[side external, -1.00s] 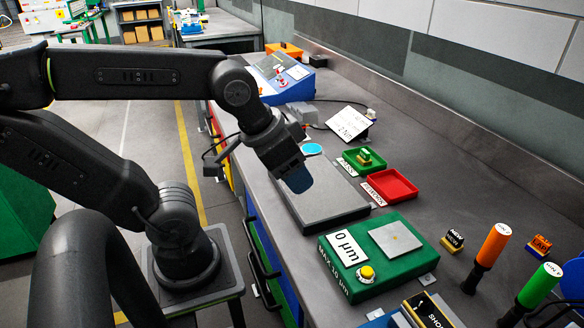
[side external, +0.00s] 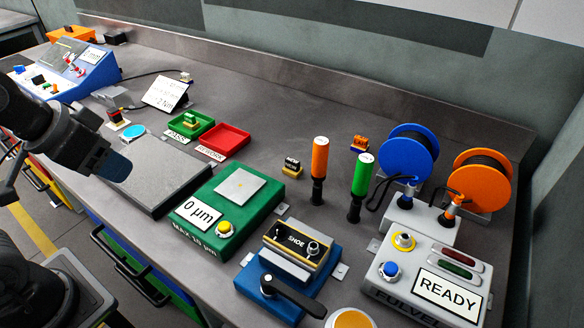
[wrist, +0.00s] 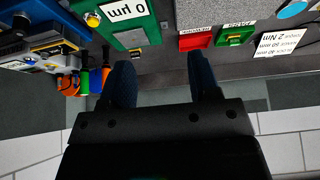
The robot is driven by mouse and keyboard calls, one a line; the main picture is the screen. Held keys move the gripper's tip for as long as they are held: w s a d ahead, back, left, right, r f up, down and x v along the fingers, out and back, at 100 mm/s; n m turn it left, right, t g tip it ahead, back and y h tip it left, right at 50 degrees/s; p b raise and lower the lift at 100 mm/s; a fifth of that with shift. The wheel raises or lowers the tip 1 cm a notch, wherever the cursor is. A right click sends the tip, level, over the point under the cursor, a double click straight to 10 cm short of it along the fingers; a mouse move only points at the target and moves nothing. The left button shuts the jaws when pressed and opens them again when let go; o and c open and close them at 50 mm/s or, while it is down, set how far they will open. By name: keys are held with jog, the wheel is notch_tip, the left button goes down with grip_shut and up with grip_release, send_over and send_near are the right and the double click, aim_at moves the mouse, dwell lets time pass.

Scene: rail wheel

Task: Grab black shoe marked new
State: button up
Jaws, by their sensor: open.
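The black shoe marked NEW (side external: 292,166) is a small black block with a yellowish lower part. It stands on the grey bench behind the green 0 µm box, left of the orange-handled tool, in the side external view. My gripper (side external: 115,168) is at the left, above the dark grey slab and well apart from the shoe. Its two blue fingers (wrist: 162,82) are spread with nothing between them in the wrist view.
The green 0 µm box (side external: 231,208), red tray (side external: 228,141) and green tray (side external: 190,127) lie between my gripper and the shoe. Orange (side external: 320,160) and green (side external: 362,175) handled tools stand upright right of it. A blue fixture (side external: 300,290) holds a part marked SHOE (side external: 292,243).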

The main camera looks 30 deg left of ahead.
jog(key=shift+c, duration=0.2)
jog(key=shift+c, duration=0.9)
